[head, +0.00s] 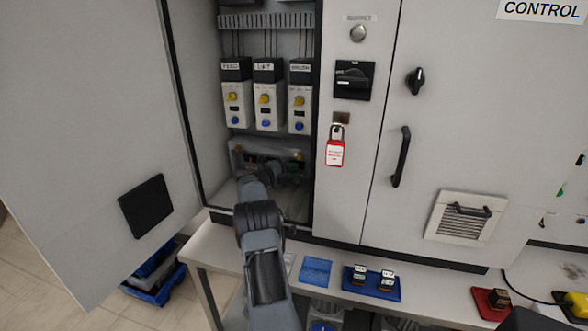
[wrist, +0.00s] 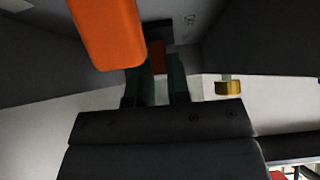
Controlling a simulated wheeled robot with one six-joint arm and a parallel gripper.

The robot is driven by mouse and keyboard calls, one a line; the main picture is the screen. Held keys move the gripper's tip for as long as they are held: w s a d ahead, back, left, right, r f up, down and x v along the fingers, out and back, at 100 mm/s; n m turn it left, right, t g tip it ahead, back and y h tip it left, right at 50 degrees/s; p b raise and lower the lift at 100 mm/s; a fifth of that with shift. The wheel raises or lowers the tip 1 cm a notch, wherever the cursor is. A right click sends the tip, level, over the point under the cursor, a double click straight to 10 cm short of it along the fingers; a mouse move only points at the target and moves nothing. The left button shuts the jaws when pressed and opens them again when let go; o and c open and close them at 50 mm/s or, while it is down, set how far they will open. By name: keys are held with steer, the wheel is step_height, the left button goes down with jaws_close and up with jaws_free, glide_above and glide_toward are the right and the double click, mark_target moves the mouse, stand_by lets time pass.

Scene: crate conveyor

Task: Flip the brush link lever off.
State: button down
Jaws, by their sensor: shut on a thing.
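My gripper (wrist: 161,78) is inside the open cabinet, low down, below the module labelled BRUSH (head: 300,98). In the wrist view its two green fingers are shut on a small orange lever (wrist: 157,54), which lines up with the brush link lever's place; no label on it is readable. A second, larger orange handle (wrist: 108,30) hangs close to the camera at upper left, apart from the fingertips. In the head view my arm hides most of the link panel (head: 236,150) and the held lever.
A brass piece (wrist: 228,87) sits right of the fingers. The cabinet door (head: 90,120) stands open at left. A red-tagged padlock (head: 335,150) hangs on the post at right. A table below carries a blue tray (head: 372,290) and a blue pad (head: 315,270).

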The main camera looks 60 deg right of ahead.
steer(key=shift+w+m+g+y, duration=0.25)
steer(key=shift+m+g+y, duration=0.35)
steer(key=shift+g, duration=0.4)
steer(key=c, duration=1.1)
jaws_free()
steer(key=shift+a, duration=0.1)
steer(key=v, duration=1.3)
steer(key=shift+w+a, duration=0.15)
steer(key=shift+a, duration=0.15)
